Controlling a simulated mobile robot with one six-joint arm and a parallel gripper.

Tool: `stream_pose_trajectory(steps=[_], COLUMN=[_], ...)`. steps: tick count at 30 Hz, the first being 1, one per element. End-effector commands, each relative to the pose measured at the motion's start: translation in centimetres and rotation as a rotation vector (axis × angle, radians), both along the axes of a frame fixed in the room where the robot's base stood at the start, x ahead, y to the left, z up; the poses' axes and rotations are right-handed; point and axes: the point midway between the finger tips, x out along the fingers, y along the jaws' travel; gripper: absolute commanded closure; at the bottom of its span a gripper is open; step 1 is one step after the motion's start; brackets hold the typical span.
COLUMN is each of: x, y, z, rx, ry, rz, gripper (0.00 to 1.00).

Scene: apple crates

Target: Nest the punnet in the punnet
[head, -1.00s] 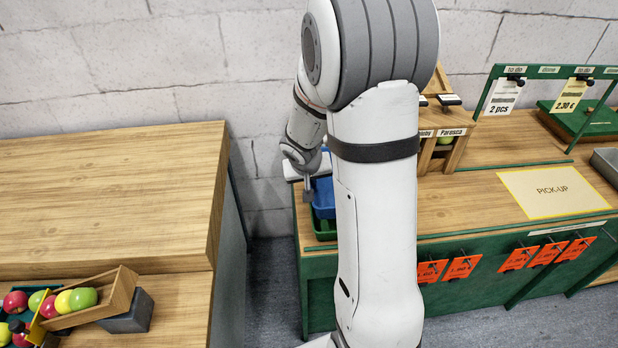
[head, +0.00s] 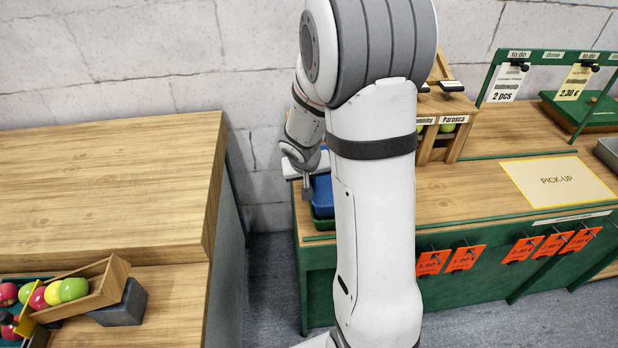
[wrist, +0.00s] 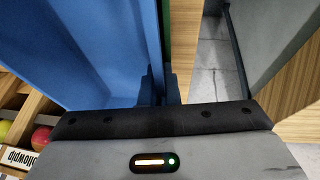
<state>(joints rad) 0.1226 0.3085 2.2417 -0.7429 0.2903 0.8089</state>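The blue punnet (head: 322,193) is at the left end of the green counter, partly hidden behind my arm. In the wrist view the blue punnet (wrist: 95,45) fills the upper left, with its wall between my fingers. The green punnet (head: 321,223) shows just below the blue one, mostly hidden. In the wrist view a thin strip of green (wrist: 166,35) runs beside the blue wall. My gripper (wrist: 161,88) is shut on the blue punnet's wall; the head view shows my gripper (head: 307,192) at the punnet's left side. I cannot tell how deep the blue punnet sits in the green.
A wooden crate with apples (head: 438,154) stands behind my arm. A pick-up mat (head: 558,181) lies on the counter to the right. A wooden table (head: 110,190) with a tilted apple crate (head: 105,283) is left, across a floor gap (head: 270,275).

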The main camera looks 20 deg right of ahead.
Motion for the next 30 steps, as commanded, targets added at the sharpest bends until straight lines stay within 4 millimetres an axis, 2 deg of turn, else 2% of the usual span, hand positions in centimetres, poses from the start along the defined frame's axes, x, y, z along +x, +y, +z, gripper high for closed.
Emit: stream_pose_trajectory(steps=[1,10,17,24,30], x=[-0.15,-0.2,-0.24,-0.26,-0.29], y=[-0.02,-0.03,0.0,0.03,0.06], z=[-0.2,-0.27,-0.35,-0.41,-0.48], rx=[0.0,0.001,0.001,0.002,0.003], ry=[0.005,0.006,0.008,0.008,0.01], rz=[-0.001,-0.001,-0.002,-0.001,-0.001], gripper=[1.0,0.73,0.74,0.55,0.55])
